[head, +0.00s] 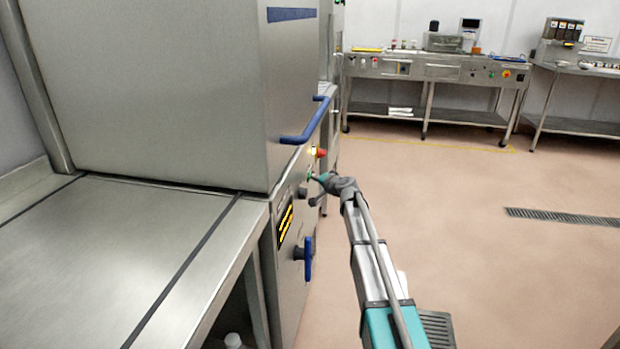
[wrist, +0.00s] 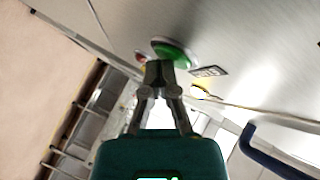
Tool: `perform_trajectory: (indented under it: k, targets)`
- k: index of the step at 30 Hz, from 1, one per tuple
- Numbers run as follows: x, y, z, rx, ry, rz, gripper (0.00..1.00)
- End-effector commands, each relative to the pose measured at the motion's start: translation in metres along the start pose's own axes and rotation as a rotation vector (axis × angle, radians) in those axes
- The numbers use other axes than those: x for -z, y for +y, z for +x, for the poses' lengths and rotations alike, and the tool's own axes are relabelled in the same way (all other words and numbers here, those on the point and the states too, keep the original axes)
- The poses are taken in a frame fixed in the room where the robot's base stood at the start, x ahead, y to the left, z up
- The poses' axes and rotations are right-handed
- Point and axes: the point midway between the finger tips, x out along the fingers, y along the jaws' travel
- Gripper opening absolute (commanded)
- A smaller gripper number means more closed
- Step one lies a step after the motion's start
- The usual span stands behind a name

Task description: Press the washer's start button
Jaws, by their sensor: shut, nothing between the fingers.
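The washer (head: 160,90) is a large steel hood machine at the left, with a front panel below its blue handle. A round green button (wrist: 175,50) with a pale rim is on that panel in the wrist view; I take it as the start button. My gripper (wrist: 160,72) is shut and empty, its fingertips at the green button's near edge and covering part of it. I cannot tell if they touch it. In the head view, my gripper (head: 321,177) points left at the panel, with the green button (head: 309,176) just beyond the tips.
A red knob (head: 321,153) and a lit yellow lamp (head: 312,150) sit just above on the panel. The blue handle (head: 305,125) juts out above them. A blue rotary handle (head: 308,258) sticks out below. The floor at right is clear.

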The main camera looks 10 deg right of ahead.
Motion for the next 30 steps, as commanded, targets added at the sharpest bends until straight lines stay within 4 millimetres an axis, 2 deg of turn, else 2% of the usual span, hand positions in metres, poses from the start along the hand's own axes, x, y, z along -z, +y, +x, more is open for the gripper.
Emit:
perform_trajectory:
  k: [13, 30]
  targets:
    - [0.0, 0.0, 0.0, 0.0, -0.001, 0.0, 0.0]
    - [0.008, 0.008, -0.011, 0.0, -0.001, 0.0, 0.0]
